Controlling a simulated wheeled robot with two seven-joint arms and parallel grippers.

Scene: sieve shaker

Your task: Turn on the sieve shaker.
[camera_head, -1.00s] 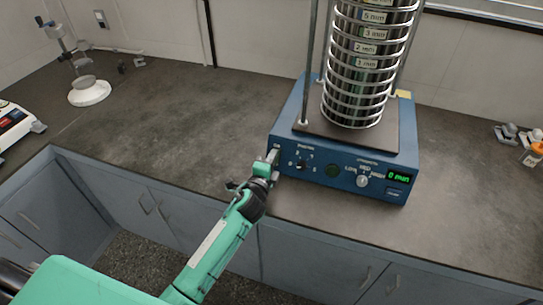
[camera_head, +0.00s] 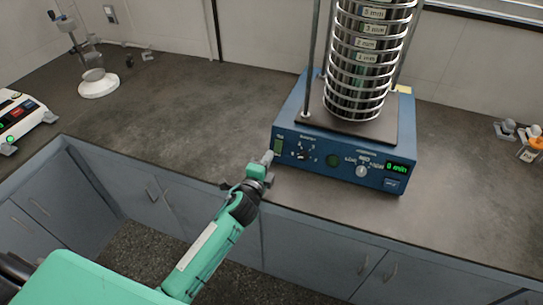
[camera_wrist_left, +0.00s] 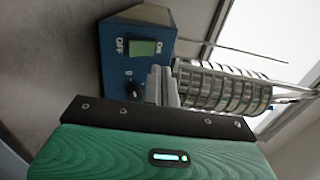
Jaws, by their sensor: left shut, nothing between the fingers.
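The sieve shaker has a blue base (camera_head: 340,165) with a stack of metal sieves (camera_head: 362,60) on top. Its front panel carries a green rocker switch (camera_head: 278,146) at the left end, knobs, and a lit green display (camera_head: 397,167) that seems to read "0 min". In the left wrist view the green switch (camera_wrist_left: 145,48) lies between OFF and ON labels, with a dark knob (camera_wrist_left: 134,90) beside it. My left gripper (camera_head: 267,158) is shut and empty, just in front of and below the switch, apparently apart from it. Its fingertips also show in the wrist view (camera_wrist_left: 162,75).
The dark counter (camera_head: 190,120) is clear left of the shaker. A white-based stand (camera_head: 98,85) and a white device (camera_head: 20,120) are at the far left. Small bottles (camera_head: 530,145) stand at the right edge.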

